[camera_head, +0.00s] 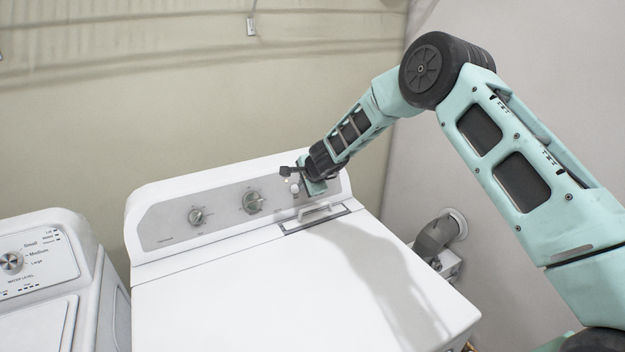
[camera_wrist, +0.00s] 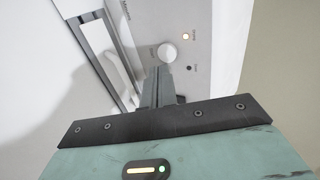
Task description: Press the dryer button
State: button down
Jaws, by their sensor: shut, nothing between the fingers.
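The dryer (camera_head: 270,285) is the white machine in the middle of the head view, with a grey control panel (camera_head: 225,213) along its back. A round white button (camera_wrist: 167,53) shows on the panel in the wrist view, and it also shows at the panel's right part in the head view (camera_head: 294,188). My gripper (camera_wrist: 160,72) is shut and empty. Its fingertips are right at the lower edge of the button in the wrist view; I cannot tell whether they touch it. In the head view my gripper (camera_head: 288,172) is over the panel's right part.
Two knobs (camera_head: 252,202) stand on the panel left of my gripper. A recessed handle or lint lid (camera_head: 315,214) lies just in front of it. A washer (camera_head: 40,285) stands at the left. A vent pipe (camera_head: 437,235) is at the right wall.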

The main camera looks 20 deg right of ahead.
jog(key=b+v, duration=0.1)
jog(key=v, duration=0.7)
jog(key=shift+b, duration=0.3)
jog(key=shift+s+r, duration=0.1)
jog(key=shift+s, duration=0.05)
jog(key=s+a+r+n+g+y+b, duration=0.1)
jog(key=s+a+r+n+g+y, duration=0.15)
jog(key=s+a+n, duration=0.5)
jog(key=s+a+r+n+g+y+b, duration=0.1)
jog(key=s+a+r+n, duration=0.25)
jog(key=s+a, duration=0.7)
jog(key=s+d+f+n+g+h+b, duration=0.1)
jog(key=s+d+n+g+b, duration=0.2)
jog(key=s+n, duration=1.1)
jog(key=s+d+f+g+h, duration=0.1)
jog(key=s+d, duration=0.2)
jog(key=s, duration=0.5)
jog(key=s+d+f+m+h, duration=0.1)
jog(key=s+d, duration=0.3)
jog(key=s, duration=0.5)
jog(key=shift+d+g+h+p, duration=0.3)
jog(key=shift+g+h, duration=0.05)
jog(key=shift+h, duration=0.4)
jog(key=shift+s, duration=0.1)
dwell(1.0)
